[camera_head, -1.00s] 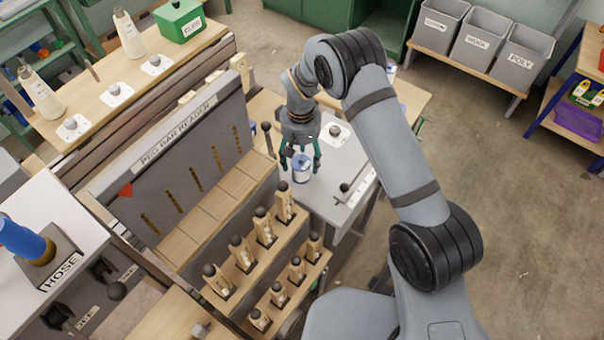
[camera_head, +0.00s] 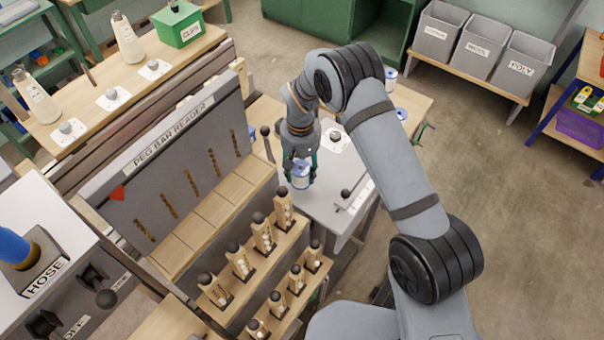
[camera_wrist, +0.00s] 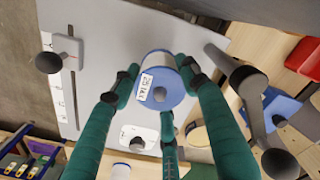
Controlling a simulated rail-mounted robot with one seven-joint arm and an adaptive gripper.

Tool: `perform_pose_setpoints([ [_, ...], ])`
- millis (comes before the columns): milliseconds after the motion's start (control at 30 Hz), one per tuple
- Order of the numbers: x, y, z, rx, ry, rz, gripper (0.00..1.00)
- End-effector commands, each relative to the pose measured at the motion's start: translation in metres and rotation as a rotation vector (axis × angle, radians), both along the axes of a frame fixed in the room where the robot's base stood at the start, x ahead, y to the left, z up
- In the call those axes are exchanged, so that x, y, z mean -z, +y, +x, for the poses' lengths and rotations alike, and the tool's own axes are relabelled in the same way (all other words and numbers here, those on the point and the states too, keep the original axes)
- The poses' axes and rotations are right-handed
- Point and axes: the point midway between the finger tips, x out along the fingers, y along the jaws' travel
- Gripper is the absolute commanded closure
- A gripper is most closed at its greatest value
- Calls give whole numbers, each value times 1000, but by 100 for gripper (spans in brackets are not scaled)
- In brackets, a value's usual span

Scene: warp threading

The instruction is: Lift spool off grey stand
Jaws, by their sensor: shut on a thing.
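The spool (camera_head: 300,179) is white with blue ends and stands at the left of the grey stand's flat top (camera_head: 322,205). In the wrist view the spool (camera_wrist: 158,80) shows a blue end and a printed white label, over the grey surface (camera_wrist: 110,35). My gripper (camera_head: 300,165) reaches down from above, its green fingers shut around the spool. In the wrist view my gripper (camera_wrist: 160,88) has fingertips on several sides of it. The spool's underside is hidden, so I cannot tell whether it touches the stand.
A white plate with a knob (camera_head: 336,138) and a black-knobbed slider (camera_head: 346,193) are on the grey top. A black-knobbed lever (camera_head: 266,133) rises just left of my gripper. The peg bar reader (camera_head: 175,150) and racks of wooden pegs (camera_head: 262,235) are close by.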

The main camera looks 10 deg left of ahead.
Motion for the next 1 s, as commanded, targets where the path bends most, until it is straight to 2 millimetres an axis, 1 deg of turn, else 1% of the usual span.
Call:
perform_pose_setpoints([
  [33,0,0,0,0,0,0,64],
  [233,0,0,0,0,0,0,75],
  [367,-3,0,0,0,-1,1,75],
  [1000,-52,0,0,0,-1,1,75],
])
